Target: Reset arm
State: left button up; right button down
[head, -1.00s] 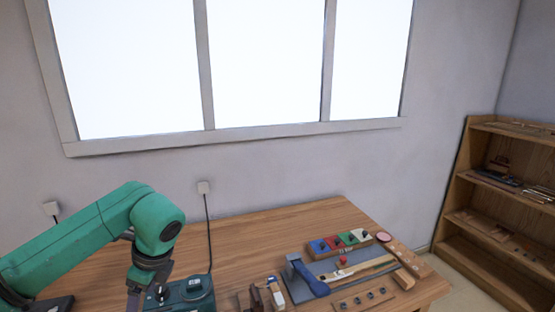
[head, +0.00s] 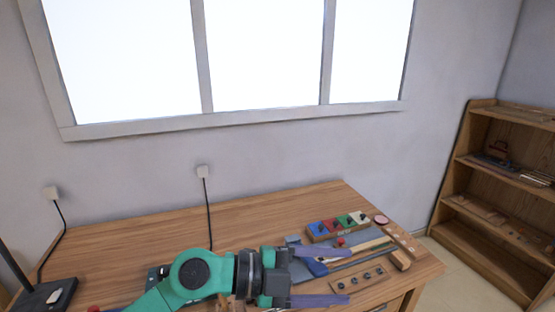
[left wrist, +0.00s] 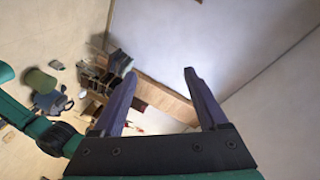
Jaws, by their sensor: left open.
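My left arm comes in from the left in the head view, green with a dark wrist. Its gripper (head: 338,276) is open and points right, above the front of the wooden table (head: 130,252). Its two purple-grey fingers are spread apart with nothing between them. The left wrist view shows the same open fingers (left wrist: 160,76), empty, with the wall and room beyond them. My arm and gripper hide part of the table and some items on it. My right gripper is not seen.
A box with blue, red, green and white sections (head: 338,227) stands at the table's right, near a wooden strip with dark knobs (head: 362,282). A black stand base (head: 42,298) is at the left. A wooden shelf (head: 478,165) stands at the right. The table's back middle is clear.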

pick_arm(q)
notch_tip(320, 180, up, 8)
jog(key=w+a+f+n+t+h, duration=0.1)
jog(key=w+a+n+t+h, duration=0.1)
jog(key=n+t+h, duration=0.25)
jog(key=w+a+n+t+y, duration=0.9)
jog(key=a+n+t+y, duration=0.1)
jog(key=a+n+t, duration=0.35)
jog(key=a+f+n+g+y, duration=0.5)
jog(key=a+f+n+y, duration=0.5)
jog(key=f, duration=0.8)
jog(key=s+a+f+m+g, duration=0.1)
jog(key=s+a+f+g, duration=0.2)
jog(key=s+f+g, duration=0.5)
jog(key=s+a+f+m+g, duration=0.1)
jog(key=s+a+f+g, duration=0.25)
jog(key=s+f, duration=1.05)
jog(key=f, duration=1.9)
jog(key=s+a+f+g, duration=0.2)
jog(key=s+a+f, duration=0.1)
jog(key=s+f, duration=1.1)
jog(key=s, duration=0.3)
